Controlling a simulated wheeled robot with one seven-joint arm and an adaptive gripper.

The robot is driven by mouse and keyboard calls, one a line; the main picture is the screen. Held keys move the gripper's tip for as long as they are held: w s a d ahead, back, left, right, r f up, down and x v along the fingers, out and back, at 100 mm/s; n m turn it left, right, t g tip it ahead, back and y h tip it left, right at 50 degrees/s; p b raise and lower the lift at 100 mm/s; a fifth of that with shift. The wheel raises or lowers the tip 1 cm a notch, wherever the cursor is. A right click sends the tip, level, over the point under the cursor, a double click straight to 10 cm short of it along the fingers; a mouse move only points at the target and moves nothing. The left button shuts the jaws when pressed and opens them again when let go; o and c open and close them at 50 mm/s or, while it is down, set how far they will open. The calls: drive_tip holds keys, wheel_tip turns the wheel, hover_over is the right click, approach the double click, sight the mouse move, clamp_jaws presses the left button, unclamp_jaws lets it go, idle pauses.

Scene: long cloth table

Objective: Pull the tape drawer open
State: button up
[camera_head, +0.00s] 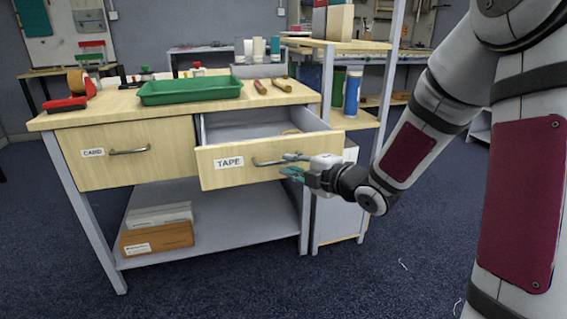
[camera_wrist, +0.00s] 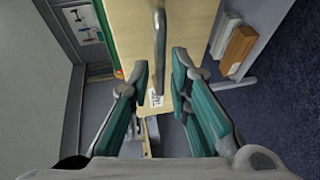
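The tape drawer (camera_head: 222,167) has a pale wood front with a TAPE label. It stands partly pulled out of the workbench, and its grey inside shows. Its metal bar handle (camera_head: 268,162) is on the front; the handle also shows upright in the wrist view (camera_wrist: 160,35). My gripper (camera_head: 288,165) is at the right end of the handle. In the wrist view my gripper (camera_wrist: 160,68) has its teal-padded fingers apart, one on each side of the handle's line, with gaps visible. I cannot tell how deep the handle sits between them.
The card drawer (camera_head: 120,163) beside it is shut. A green tray (camera_head: 190,91), a red tape dispenser (camera_head: 75,95) and small items stand on the bench top. Boxes (camera_head: 157,238) lie on the lower shelf. The floor in front is clear.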

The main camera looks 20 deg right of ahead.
drive_tip(key=v, duration=0.7)
drive_tip(key=shift+s, duration=0.35)
drive_tip(key=shift+d, duration=0.15)
drive_tip(key=s+d+m+g+h, duration=0.5)
drive_tip(key=s+m+g+h, duration=0.2)
drive_tip(key=s+m+h, duration=0.45)
drive_tip(key=s+a+r+m+g+y, duration=0.1)
drive_tip(key=s+a+m+g+y, duration=0.3)
drive_tip(key=s, duration=0.9)
drive_tip(key=s+a+r+m+g+y, duration=0.1)
drive_tip(key=s+a+m+g+y, duration=0.15)
drive_tip(key=s+a+m, duration=0.75)
drive_tip(key=s+d+r+n+t+p, duration=0.1)
drive_tip(key=d+r+n+p, duration=0.1)
drive_tip(key=r+p, duration=1.4)
drive_tip(key=s+d+r+n+t+h+p, duration=0.1)
drive_tip(key=d+r+n+t+p, duration=0.1)
drive_tip(key=r+p, duration=1.4)
drive_tip(key=shift+s+d+r, duration=0.15)
drive_tip(key=shift+s+r, duration=0.15)
drive_tip(key=shift+r, duration=0.2)
